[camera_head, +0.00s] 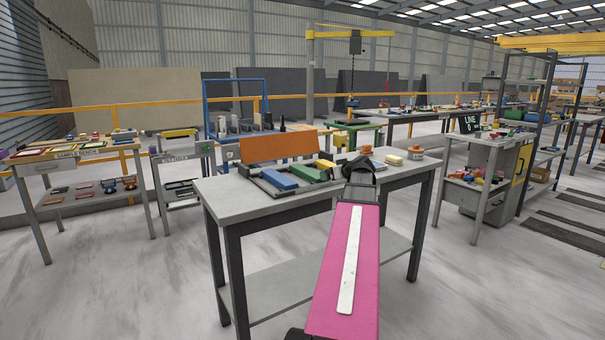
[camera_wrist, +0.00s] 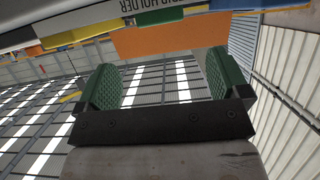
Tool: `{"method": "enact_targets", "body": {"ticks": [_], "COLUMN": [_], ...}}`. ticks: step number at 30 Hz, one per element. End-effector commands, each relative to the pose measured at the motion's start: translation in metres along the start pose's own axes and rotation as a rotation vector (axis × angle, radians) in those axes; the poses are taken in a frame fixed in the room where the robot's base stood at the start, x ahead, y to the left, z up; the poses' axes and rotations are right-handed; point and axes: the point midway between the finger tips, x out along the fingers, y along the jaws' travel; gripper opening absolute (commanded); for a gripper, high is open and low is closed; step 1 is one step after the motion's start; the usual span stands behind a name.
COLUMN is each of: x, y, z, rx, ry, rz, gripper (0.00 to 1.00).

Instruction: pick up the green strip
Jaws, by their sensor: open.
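The green strip (camera_head: 308,174) lies in a dark open holder (camera_head: 268,188) on the grey workbench (camera_head: 225,200), between a blue strip (camera_head: 279,179) and a yellow one (camera_head: 326,164). My gripper (camera_head: 358,166) is at the right of the holder in the head view, apart from the strip. In the wrist view my gripper (camera_wrist: 165,80) shows two green-padded fingers spread wide with nothing between them. A green piece (camera_wrist: 158,16) shows beside the holder's lettered face at the top of that view.
An orange panel (camera_head: 278,146) stands upright behind the holder. The bench's front left is bare.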

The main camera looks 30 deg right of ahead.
Motion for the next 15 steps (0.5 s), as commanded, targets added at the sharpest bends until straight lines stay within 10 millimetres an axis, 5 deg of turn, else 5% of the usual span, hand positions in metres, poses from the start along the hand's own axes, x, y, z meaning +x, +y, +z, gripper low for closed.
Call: {"method": "enact_targets", "body": {"ticks": [15], "x": [0.054], "y": [0.002], "z": [-0.002], "rx": [-0.002], "ry": [0.004], "rz": [0.001], "gripper": [0.94]}}
